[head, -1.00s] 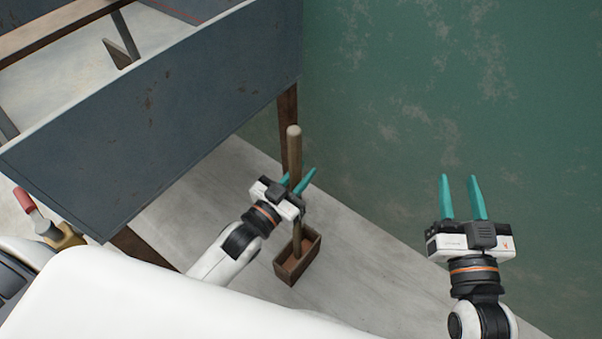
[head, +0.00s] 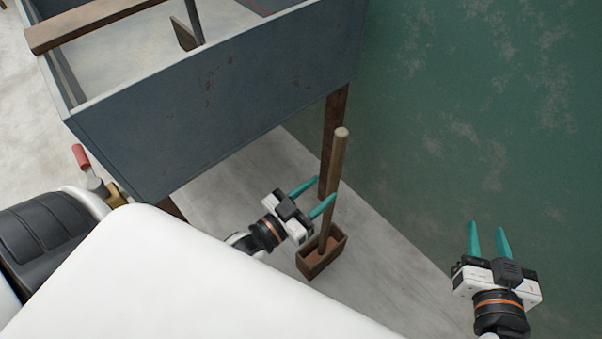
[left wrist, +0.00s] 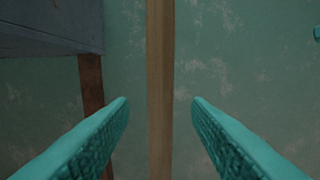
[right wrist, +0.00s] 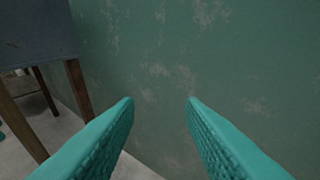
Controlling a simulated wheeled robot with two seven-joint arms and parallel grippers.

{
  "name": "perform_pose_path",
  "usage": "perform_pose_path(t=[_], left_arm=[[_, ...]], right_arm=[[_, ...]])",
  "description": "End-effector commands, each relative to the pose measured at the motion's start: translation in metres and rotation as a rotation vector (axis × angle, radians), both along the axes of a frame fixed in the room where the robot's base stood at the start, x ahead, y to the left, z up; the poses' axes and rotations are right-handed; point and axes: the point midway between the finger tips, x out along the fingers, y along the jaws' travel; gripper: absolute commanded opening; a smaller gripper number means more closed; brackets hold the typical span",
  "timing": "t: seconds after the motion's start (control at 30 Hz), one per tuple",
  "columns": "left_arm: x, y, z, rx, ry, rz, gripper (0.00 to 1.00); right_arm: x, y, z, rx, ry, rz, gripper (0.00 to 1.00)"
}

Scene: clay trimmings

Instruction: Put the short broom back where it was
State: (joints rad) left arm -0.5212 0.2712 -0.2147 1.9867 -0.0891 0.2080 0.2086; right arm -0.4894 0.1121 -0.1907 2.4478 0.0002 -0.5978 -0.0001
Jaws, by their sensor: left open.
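The short broom shows as a long wooden handle (head: 339,155), standing nearly upright in a small open brown wooden box (head: 314,264) on the floor. Its lower end is inside the box, and I cannot make out a broom head. My left gripper (head: 326,188) is open, at the left of the handle, with its fingertips close to it. In the left wrist view the handle (left wrist: 160,70) runs upright through the gap between the open fingers, apparently just beyond the tips. My right gripper (head: 488,226) is open and empty, off to the right before the green wall.
A blue-grey trough-like table (head: 225,95) with wooden legs (head: 333,125) stands behind the handle, one leg close to it. The green wall (head: 480,120) rises at the right. A red-handled thing (head: 81,156) is at the table's left corner. Floor (head: 380,270) right of the box is clear.

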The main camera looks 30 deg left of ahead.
Motion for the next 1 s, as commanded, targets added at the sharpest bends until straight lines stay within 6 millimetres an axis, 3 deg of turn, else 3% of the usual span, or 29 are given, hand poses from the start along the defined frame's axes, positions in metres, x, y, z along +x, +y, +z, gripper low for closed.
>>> perform_pose_path(t=[0.1, 0.33, 0.47, 0.7, 1.0], left_arm=[[-0.023, 0.008, 0.0, 0.001, 0.005, 0.0, 0.44], [-0.045, 0.016, -0.001, 0.0, 0.002, 0.001, 0.44], [-0.035, 0.015, 0.007, 0.015, 0.038, 0.03, 0.44], [-0.004, 0.008, 0.043, 0.085, 0.249, 0.123, 0.44], [-0.008, 0.005, 0.069, 0.136, 0.439, 0.139, 0.44]], right_arm=[[-0.006, -0.004, -0.012, -0.023, 0.094, -0.006, 0.36], [-0.015, -0.008, -0.028, -0.047, 0.192, -0.012, 0.36], [-0.016, -0.009, -0.03, -0.05, 0.206, -0.013, 0.36], [-0.016, -0.009, -0.03, -0.05, 0.205, -0.013, 0.36], [-0.016, -0.009, -0.03, -0.049, 0.205, -0.013, 0.36]])
